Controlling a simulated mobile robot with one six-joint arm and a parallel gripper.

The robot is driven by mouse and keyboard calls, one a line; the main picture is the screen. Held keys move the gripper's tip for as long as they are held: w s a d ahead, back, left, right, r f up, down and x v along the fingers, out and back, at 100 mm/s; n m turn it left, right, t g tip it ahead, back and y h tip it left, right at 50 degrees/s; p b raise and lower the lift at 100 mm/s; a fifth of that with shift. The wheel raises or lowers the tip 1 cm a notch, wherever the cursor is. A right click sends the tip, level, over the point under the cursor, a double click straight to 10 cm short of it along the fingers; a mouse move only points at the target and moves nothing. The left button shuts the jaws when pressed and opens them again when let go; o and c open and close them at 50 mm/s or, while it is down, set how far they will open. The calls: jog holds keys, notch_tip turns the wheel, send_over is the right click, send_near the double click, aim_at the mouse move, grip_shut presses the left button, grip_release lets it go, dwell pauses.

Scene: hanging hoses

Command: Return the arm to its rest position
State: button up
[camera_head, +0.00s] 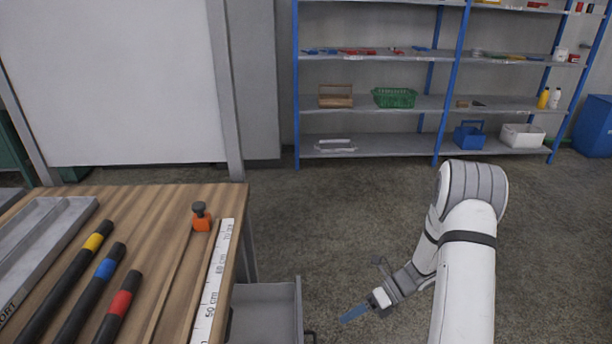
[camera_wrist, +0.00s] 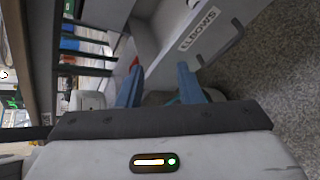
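My arm (camera_head: 468,250) reaches down on the right side of the head view, over open floor. My gripper (camera_head: 354,313) is at its lower end, to the right of the workbench and of an open grey drawer (camera_head: 265,308). In the wrist view my gripper (camera_wrist: 159,76) shows two blue fingers standing apart with nothing held between them. The drawer front, labelled ELBOWS (camera_wrist: 199,29), lies beyond the fingertips there. No contact between gripper and drawer shows.
The wooden workbench (camera_head: 175,212) carries black hoses with yellow, blue (camera_head: 105,268) and red bands, a ruler (camera_head: 213,285), an orange clamp-like piece (camera_head: 201,219) and a grey tray (camera_head: 40,235). Blue-framed shelves (camera_head: 385,147) stand behind. The floor (camera_head: 360,210) between is clear.

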jog(key=s+d+r+n+t+h+p, duration=0.1)
jog(key=s+r+n+h+p, duration=0.3)
jog(key=r+n, duration=0.5)
jog(key=s+d+r+n+t+h+p, duration=0.1)
jog(key=s+r+n+t+h+p, duration=0.2)
jog(key=r, duration=1.6)
jog(key=s+d+r+n+t+h+p, duration=0.1)
jog(key=s+r+n+t+h+p, duration=0.1)
jog(key=s+r+n+h+p, duration=0.3)
jog(key=s+r+n+p, duration=0.4)
jog(key=r+n, duration=0.5)
jog(key=shift+d+r+n, duration=0.2)
jog(key=shift+r+n, duration=0.1)
jog(key=shift+n, duration=0.1)
